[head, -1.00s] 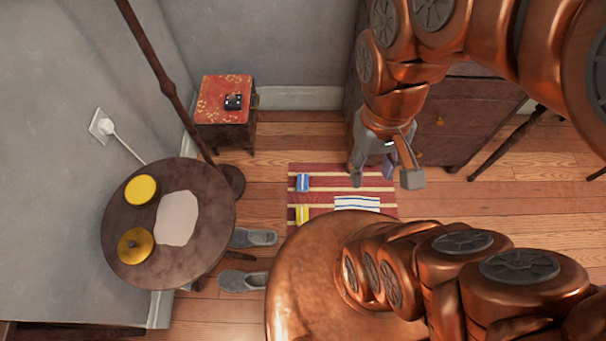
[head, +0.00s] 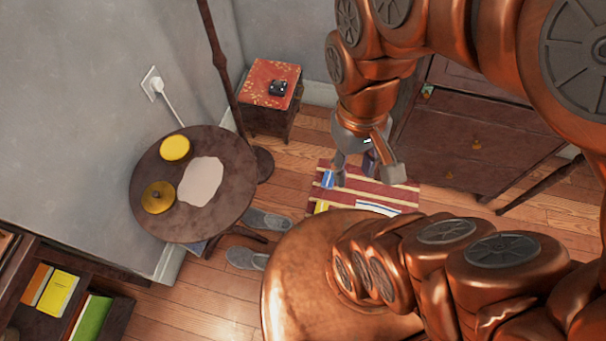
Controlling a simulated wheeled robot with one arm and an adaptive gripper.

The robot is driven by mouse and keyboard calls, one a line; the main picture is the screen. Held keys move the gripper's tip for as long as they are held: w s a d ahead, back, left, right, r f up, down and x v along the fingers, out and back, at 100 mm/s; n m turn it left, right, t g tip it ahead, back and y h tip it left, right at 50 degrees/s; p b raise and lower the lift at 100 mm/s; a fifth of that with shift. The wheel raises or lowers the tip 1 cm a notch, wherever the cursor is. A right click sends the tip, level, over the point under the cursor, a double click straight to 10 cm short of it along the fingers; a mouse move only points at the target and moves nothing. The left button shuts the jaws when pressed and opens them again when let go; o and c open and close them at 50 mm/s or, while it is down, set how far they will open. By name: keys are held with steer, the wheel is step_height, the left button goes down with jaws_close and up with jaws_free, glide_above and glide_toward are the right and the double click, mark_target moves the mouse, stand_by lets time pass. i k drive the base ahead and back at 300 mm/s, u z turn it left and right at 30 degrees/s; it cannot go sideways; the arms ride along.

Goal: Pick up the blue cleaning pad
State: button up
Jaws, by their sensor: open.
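A small blue pad (head: 328,179) with a white band lies at the left part of a red and cream striped mat (head: 400,193) on the wooden floor. My gripper (head: 368,178) is open and points down, to the right of the blue pad in the picture. One finger appears close beside the pad, but I cannot tell how high above the mat it is. No object shows between the fingers. My lower arm covers the near part of the mat.
A yellow item (head: 321,207) and a white-blue striped cloth (head: 378,208) also lie on the mat. A round table (head: 225,222) stands left, with grey slippers (head: 268,220) beside it. A dark dresser (head: 455,140) stands behind right, a small red-topped stand (head: 262,90) behind left.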

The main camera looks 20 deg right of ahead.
mark_target(328, 182)
steer(key=u, duration=3)
steer(key=k, duration=1.35)
steer(key=z, duration=0.65)
